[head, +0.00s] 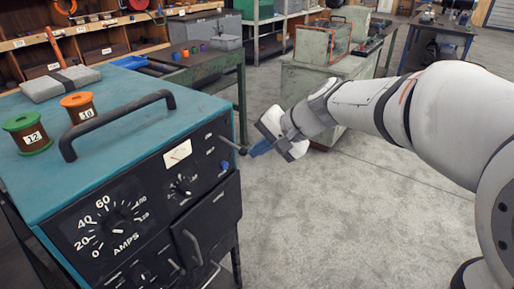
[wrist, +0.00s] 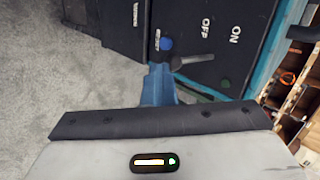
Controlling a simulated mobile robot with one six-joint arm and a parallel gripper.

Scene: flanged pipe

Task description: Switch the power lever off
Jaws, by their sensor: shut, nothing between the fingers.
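The power lever (head: 231,145) is a grey handle sticking out from the upper right of the black front panel in the head view. In the wrist view the lever (wrist: 192,61) lies below the white OFF and ON labels; I cannot tell which position it is in. My gripper (head: 254,150) has blue fingers, is shut and empty, and is just right of the lever's knob in the head view. In the wrist view my gripper (wrist: 158,70) is close beside the lever's free end. I cannot tell whether they touch.
The teal-topped power cabinet (head: 130,90) carries a black handle bar (head: 115,125) and two spools. A blue button (wrist: 166,44) and a green lamp (wrist: 225,83) are near the lever. Open grey floor (head: 330,210) lies right of the cabinet.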

